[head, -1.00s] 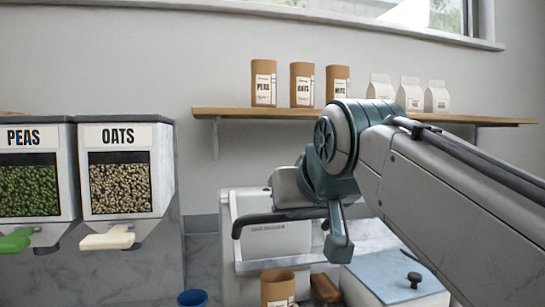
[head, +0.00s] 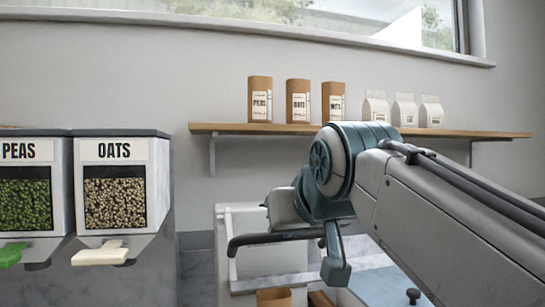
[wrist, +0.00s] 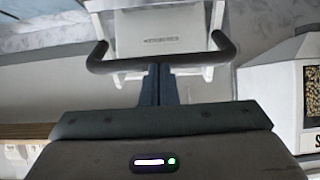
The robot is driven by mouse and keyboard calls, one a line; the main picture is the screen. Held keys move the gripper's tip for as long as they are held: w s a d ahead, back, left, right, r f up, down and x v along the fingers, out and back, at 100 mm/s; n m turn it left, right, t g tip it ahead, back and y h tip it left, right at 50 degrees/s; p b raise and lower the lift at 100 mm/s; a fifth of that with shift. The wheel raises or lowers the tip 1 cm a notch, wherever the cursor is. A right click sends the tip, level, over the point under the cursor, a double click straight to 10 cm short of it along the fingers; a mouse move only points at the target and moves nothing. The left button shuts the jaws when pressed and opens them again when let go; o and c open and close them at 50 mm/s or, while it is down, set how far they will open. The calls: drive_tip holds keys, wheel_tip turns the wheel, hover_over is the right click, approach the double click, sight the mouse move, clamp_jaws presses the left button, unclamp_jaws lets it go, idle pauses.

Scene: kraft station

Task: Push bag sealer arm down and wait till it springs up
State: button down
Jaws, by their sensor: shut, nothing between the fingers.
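The bag sealer (head: 224,272) is a white frame below the shelf in the head view. It also shows at the top of the wrist view (wrist: 160,31). Its black handle bar (head: 268,237) crosses its front. The bar (wrist: 116,67) lies across my fingertips in the wrist view. My gripper (wrist: 159,80) is shut, with its dark teal fingers together at the bar's middle. They appear to be at or touching it; contact is not certain. An open brown paper bag (head: 273,298) stands under the bar in the head view, mostly cut off by the lower edge.
White dispensers for peas (head: 26,200) and oats (head: 114,190) stand at the left. A wooden shelf (head: 225,128) above holds brown bags (head: 298,101) and white bags (head: 404,110). A blue lid with a dark knob (head: 413,295) is low at the right, below my arm.

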idle(0.4)
drive_tip(key=s+d+r+p, duration=0.4)
drive_tip(key=d+r, duration=0.7)
drive_tip(key=shift+w, duration=0.1)
wheel_tip(320, 180, down, 15)
drive_tip(key=a+m+g+h+p, duration=0.15)
drive_tip(key=g+p, duration=0.25)
drive_tip(key=p, duration=0.4)
drive_tip(key=s+f+g+p, duration=0.2)
drive_tip(key=s+f+p, duration=0.1)
drive_tip(key=f, duration=0.4)
drive_tip(key=s+f+g+p, duration=0.2)
drive_tip(key=s+f, duration=0.4)
drive_tip(key=f, duration=0.2)
drive_tip(key=shift+a+f+m+h+p, duration=0.2)
drive_tip(key=shift+a+m+h+p, duration=0.2)
drive_tip(key=shift+m+h, duration=0.05)
